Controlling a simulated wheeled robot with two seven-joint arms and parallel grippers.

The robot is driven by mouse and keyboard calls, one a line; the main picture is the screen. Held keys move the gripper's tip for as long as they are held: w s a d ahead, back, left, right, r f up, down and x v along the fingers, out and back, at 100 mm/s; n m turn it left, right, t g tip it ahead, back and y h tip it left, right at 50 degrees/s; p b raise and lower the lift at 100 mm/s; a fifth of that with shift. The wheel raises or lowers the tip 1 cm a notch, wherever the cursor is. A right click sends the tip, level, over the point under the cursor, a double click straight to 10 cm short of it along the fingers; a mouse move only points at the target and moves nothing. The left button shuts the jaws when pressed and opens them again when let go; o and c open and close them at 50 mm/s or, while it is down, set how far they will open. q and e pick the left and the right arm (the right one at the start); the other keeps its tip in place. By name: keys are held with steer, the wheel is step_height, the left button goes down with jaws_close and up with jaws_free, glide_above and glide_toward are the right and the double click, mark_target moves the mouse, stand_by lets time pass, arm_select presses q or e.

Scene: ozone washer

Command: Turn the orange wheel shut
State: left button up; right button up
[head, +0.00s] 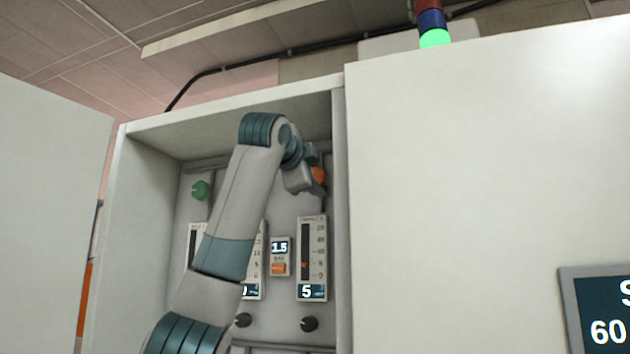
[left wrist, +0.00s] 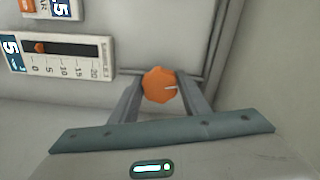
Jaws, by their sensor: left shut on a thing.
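The orange wheel (head: 319,176) is at the upper right inside the open cabinet, partly hidden by my left gripper (head: 309,180). The gripper is shut on the wheel, one finger on each side. My right gripper is not in view.
A green wheel (head: 201,190) is at the cabinet's upper left. Below are a gauge reading 5 (head: 312,260), a small display reading 1.5 (head: 280,248) and black knobs (head: 309,324). The cabinet's right side wall (head: 340,200) is close to the gripper. A green lamp (head: 434,38) glows on top.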

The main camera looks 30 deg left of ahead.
arm_select(q)
steer(key=n, duration=0.3)
steer(key=shift+f+n+b, duration=0.15)
steer(key=shift+n+b, duration=0.15)
steer(key=shift+b, duration=0.1)
steer(key=n+b, duration=0.1)
steer(key=n, duration=0.3)
steer(key=shift+d+n, duration=0.1)
steer(key=shift+n, duration=0.2)
steer(key=n, duration=0.3)
steer(key=shift+n+b, duration=0.3)
steer(key=shift+w+n, duration=0.1)
steer(key=shift+n, duration=1.5)
steer(key=o, duration=1)
